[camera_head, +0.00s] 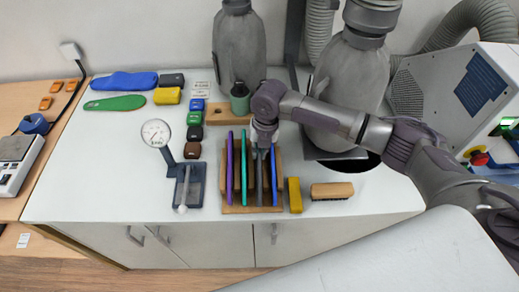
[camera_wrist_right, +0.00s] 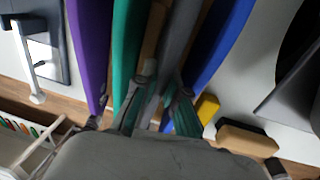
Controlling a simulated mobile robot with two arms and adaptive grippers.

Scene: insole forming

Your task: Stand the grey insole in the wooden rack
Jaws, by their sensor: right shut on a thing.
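The wooden rack (camera_head: 250,209) stands on the white worktop, with a purple insole (camera_head: 230,168), a teal insole (camera_head: 244,168) and a blue insole (camera_head: 274,180) upright in it. My right gripper (camera_head: 263,150) is over the rack, between the teal and blue insoles. In the right wrist view its fingers (camera_wrist_right: 160,98) are shut on the grey insole (camera_wrist_right: 178,45), which is upright between the teal (camera_wrist_right: 128,45) and blue ones (camera_wrist_right: 215,45). The gripper hides much of the grey insole in the head view; I cannot tell whether its lower edge touches the rack. My left gripper is not in view.
A yellow block (camera_head: 295,194) and a brush (camera_head: 332,191) lie right of the rack. A dial gauge (camera_head: 156,133) stands left of it. Grey foot forms (camera_head: 347,85) are behind. The worktop's front left is clear.

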